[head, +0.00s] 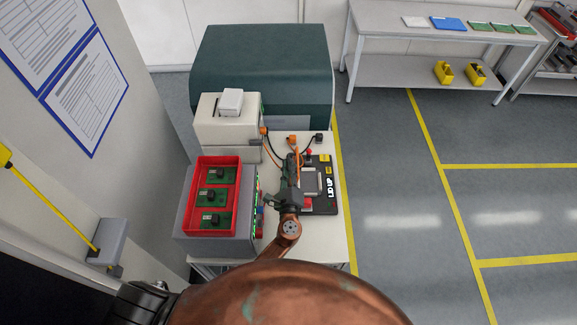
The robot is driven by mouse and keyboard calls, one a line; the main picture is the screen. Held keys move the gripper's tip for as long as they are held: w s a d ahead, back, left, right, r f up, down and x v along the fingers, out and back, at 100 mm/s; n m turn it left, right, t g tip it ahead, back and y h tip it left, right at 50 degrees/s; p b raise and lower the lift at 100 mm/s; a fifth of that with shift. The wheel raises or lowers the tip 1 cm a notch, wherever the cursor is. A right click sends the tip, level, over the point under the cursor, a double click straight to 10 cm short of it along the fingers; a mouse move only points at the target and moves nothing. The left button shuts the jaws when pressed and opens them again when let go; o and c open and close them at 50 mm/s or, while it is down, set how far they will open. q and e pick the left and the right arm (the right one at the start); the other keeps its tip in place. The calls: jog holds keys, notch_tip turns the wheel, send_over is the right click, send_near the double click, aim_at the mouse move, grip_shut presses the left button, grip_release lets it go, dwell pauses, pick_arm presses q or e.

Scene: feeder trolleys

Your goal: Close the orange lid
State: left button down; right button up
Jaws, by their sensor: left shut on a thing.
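A black device (325,200) marked "LID UP" sits on the right side of the white trolley top. The orange lid (298,157) shows only as a thin strip near the device's left edge; it seems to stand raised, seen nearly edge-on. My left gripper (291,172) is at this strip and shut on it; its fingers and wrist hide much of the lid. A grey square part (311,183) lies open to view on the device. My right gripper is not in view.
A red tray (240,190) with several green boards stands left of my gripper. A beige printer-like machine (226,124) and a dark green cabinet (262,75) stand behind. Orange and black cables run near the lid. Open floor lies to the right.

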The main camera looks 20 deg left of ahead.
pick_arm(q)
jog(key=shift+s+f, duration=0.1)
jog(key=shift+f, duration=0.25)
